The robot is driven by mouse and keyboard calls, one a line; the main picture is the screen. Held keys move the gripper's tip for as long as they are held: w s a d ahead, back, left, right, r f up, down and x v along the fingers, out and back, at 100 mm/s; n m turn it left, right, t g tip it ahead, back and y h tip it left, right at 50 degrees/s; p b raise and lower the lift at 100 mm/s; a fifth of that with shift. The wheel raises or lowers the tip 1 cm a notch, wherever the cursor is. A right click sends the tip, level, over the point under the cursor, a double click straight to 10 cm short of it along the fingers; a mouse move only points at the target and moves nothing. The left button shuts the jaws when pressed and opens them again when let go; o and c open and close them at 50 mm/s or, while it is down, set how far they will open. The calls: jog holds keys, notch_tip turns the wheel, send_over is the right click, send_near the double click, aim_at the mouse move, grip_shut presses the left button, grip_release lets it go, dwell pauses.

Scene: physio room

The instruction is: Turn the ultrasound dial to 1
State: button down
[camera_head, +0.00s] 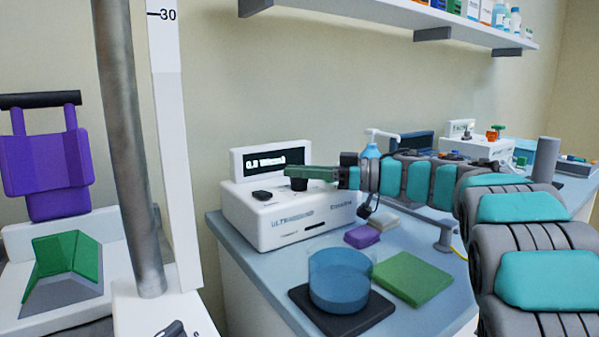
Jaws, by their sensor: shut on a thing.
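The ultrasound unit (290,229) is a white box with a sloped top and a raised black display (275,161) at the back. The display seems to read 0.2 W/cm², in small text. The black dial (299,184) is on the right of its top. My gripper (300,173) reaches in from the right with green fingers and is shut on the dial. The fingers hide the upper part of the dial, and I cannot see a pointer or scale on it. A second low black knob or switch (262,195) sits to the left of the dial.
In front of the unit, a blue round basin (339,280) stands on a black pad (298,295). A green pad (412,278) and a purple block (362,236) lie on the blue-grey counter (440,300). A pump bottle (370,150) stands behind my wrist. A shelf (400,17) hangs above.

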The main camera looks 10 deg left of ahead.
aim_at(337, 192)
dwell(0.4)
jog(key=c, duration=0.9)
grip_release()
jog(key=shift+c, duration=0.2)
jog(key=shift+s+d, duration=0.15)
jog(key=shift+d, duration=1.8)
jog(key=shift+s+d, duration=0.1)
jog(key=shift+d, duration=1.8)
